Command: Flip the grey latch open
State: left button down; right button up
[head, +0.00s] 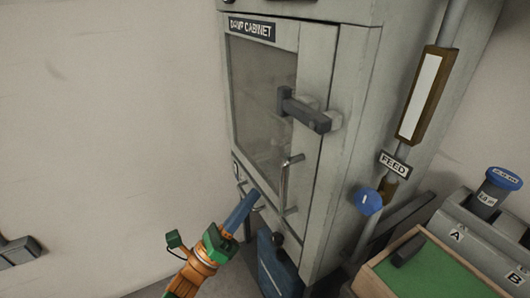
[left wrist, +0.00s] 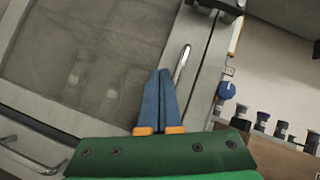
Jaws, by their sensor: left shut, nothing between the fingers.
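The dark grey latch (head: 306,112) is mounted on the right side of the cabinet door (head: 262,95), its bar reaching across the door edge onto the frame. Its lower part shows at the top edge of the left wrist view (left wrist: 222,5). My left gripper (head: 251,198) is below and to the left of the latch, apart from it, in front of the lower door. Its blue fingers are together and empty, also in the left wrist view (left wrist: 160,75). There the fingertips appear beside the metal door handle (left wrist: 182,62); I cannot tell whether they touch it. My right gripper is out of view.
The cabinet carries a "DAMP CABINET" sign (head: 252,27). A blue round knob (head: 369,201) sits under a "FEED" label (head: 395,164) to the right. A green-topped tray (head: 440,275) and a grey holder with a blue-capped jar (head: 497,190) stand lower right. The left wall side is open.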

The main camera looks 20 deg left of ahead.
pick_arm(q)
jog(key=s+d+r+m+g+h, duration=0.1)
jog(key=s+r+m+h, duration=0.2)
jog(key=r+m+h, duration=0.2)
jog(key=m+h, duration=0.1)
jog(key=m, duration=0.2)
jog(key=shift+s+m+h+b, duration=0.25)
jog(key=shift+m+h+b, duration=0.05)
jog(key=shift+m, duration=0.1)
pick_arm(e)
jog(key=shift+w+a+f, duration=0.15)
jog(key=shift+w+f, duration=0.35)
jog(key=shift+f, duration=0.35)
pick_arm(q)
jog(key=shift+d, duration=0.1)
jog(key=p, duration=0.7)
send_near(301, 112)
jog(key=w+d+r, duration=0.1)
jog(key=w+r, duration=0.1)
jog(key=w, duration=0.4)
jog(key=shift+s+r, duration=0.1)
jog(key=shift+r, duration=0.15)
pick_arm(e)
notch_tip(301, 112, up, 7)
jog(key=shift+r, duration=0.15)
pick_arm(q)
jog(key=shift+f+g, duration=0.1)
jog(key=shift+g, duration=0.2)
